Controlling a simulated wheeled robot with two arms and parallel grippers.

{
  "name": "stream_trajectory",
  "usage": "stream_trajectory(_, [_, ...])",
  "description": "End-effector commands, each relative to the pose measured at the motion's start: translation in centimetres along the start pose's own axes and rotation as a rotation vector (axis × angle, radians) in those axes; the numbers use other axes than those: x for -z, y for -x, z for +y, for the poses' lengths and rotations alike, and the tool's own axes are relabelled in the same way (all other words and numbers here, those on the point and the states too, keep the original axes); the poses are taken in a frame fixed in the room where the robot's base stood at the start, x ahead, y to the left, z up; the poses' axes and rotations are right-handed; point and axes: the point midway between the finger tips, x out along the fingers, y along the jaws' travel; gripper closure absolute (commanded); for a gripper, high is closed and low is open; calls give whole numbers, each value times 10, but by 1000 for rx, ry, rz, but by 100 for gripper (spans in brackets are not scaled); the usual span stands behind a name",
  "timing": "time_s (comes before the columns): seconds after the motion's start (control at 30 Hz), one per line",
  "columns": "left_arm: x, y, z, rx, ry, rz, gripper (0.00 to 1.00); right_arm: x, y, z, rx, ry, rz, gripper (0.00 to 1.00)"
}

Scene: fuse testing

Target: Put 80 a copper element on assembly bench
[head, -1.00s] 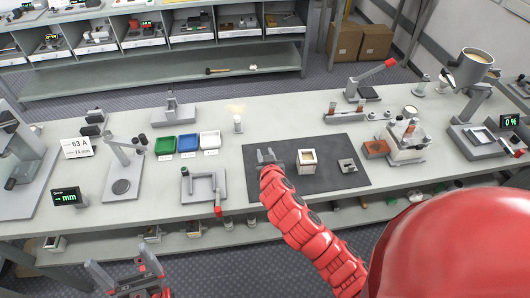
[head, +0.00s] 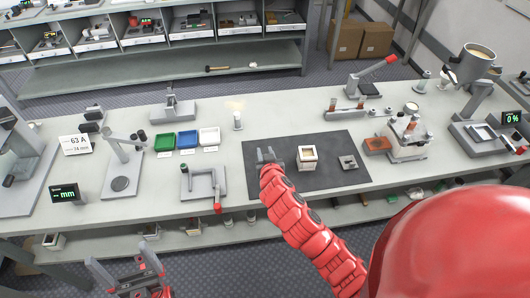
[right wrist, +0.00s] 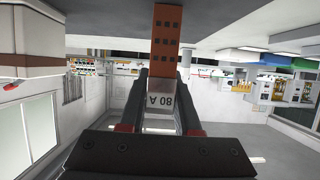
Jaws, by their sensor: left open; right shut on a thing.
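My right gripper (head: 267,156) is low over the left part of the dark mat (head: 325,180), which lies on the bench. In the right wrist view the right gripper (right wrist: 163,76) is shut on the copper element (right wrist: 164,40), an orange-brown strip with rows of dark square holes. An upside-down "80 A" label (right wrist: 160,103) shows between the fingers. The element cannot be made out in the head view, and I cannot tell whether it touches the mat. My left gripper (head: 124,272) is open and empty in front of the bench edge.
A cream square-topped block (head: 307,158) stands on the mat right of my right gripper, with a small grey fixture (head: 348,162) beyond it. A grey frame with a red-tipped handle (head: 205,184) is left of the mat. Green, blue and white bins (head: 187,140) stand behind.

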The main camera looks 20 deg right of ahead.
Motion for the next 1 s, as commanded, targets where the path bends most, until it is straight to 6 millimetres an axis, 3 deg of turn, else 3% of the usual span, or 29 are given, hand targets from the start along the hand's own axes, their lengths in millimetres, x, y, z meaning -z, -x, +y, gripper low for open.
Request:
stream_trajectory(0.03, [0,2,0,0,0,0,0,-2,-1,0,0,0,0,100])
stream_trajectory(0.07, [0,2,0,0,0,0,0,-1,-1,0,0,0,1,67])
stream_trajectory(0.2, [0,1,0,0,0,0,0,-1,0,0,0,0,0,41])
stream_trajectory(0.27, [0,1,0,0,0,0,0,-1,0,0,0,0,0,33])
stream_trajectory(0.67, [-1,3,0,0,0,0,0,-1,5,0,1,0,2,33])
stream_trajectory(1.0, [-3,17,1,0,0,0,0,-3,55,0,1,-1,2,33])
